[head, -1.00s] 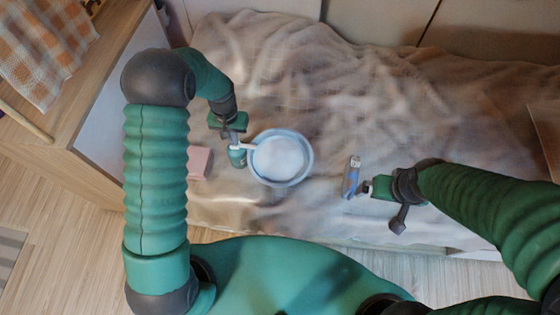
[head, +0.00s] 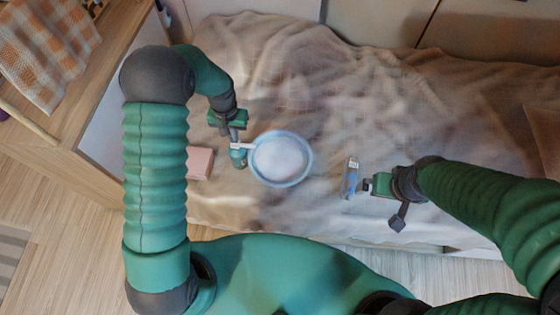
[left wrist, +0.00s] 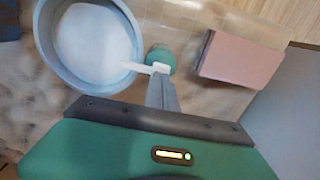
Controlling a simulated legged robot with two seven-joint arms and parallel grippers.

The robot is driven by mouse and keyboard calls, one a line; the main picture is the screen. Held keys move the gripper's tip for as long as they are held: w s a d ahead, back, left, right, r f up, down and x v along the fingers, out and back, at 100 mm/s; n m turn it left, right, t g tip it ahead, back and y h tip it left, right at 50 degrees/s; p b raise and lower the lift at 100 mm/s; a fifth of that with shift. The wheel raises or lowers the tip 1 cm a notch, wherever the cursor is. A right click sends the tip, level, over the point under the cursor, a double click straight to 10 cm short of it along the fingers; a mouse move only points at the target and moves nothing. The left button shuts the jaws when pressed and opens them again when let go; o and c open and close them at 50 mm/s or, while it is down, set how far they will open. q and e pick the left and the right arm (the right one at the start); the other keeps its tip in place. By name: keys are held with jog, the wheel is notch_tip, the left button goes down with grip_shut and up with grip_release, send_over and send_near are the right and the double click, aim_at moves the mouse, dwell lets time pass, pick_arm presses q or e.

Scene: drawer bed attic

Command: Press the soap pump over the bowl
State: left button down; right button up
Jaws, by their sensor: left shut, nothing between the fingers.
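The soap pump bottle (head: 238,158) is teal with a white head and spout. It stands just left of the bowl (head: 311,160), a light blue bowl with white contents, and its spout points over the bowl's rim. My left gripper (head: 236,138) is shut and empty, with its fingertips at the pump head. In the left wrist view the shut fingers (left wrist: 161,78) overlap the white pump head beside the teal bottle (left wrist: 161,54); contact is hard to tell. The bowl (left wrist: 44,50) is at upper left there. My right gripper (head: 366,186) is beside a blue and clear object; its grip is unclear.
A pink block (head: 200,163) lies left of the pump. The blue and clear object (head: 351,176) is right of the bowl. All rest on a rumpled beige cover (head: 300,75). A wooden unit with a checkered cloth (head: 45,50) stands at left. The cover behind the bowl is clear.

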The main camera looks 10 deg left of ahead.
pick_arm(q)
jog(key=shift+r, duration=0.1)
notch_tip(320, 180, up, 6)
jog(key=p, duration=0.5)
jog(key=shift+p, duration=0.3)
jog(key=s+d+r+t, duration=0.1)
jog(key=s+d+r, duration=0.1)
jog(key=s+r, duration=0.4)
jog(key=s+d+r+t, duration=0.1)
jog(key=s+d+r, duration=0.1)
jog(key=s+r, duration=0.3)
jog(key=s, duration=0.4)
jog(key=shift+s+d+r+m+t, duration=0.15)
jog(key=shift+d+r+m+t, duration=0.1)
jog(key=shift+r+m+t, duration=0.1)
jog(key=shift+d, duration=0.15)
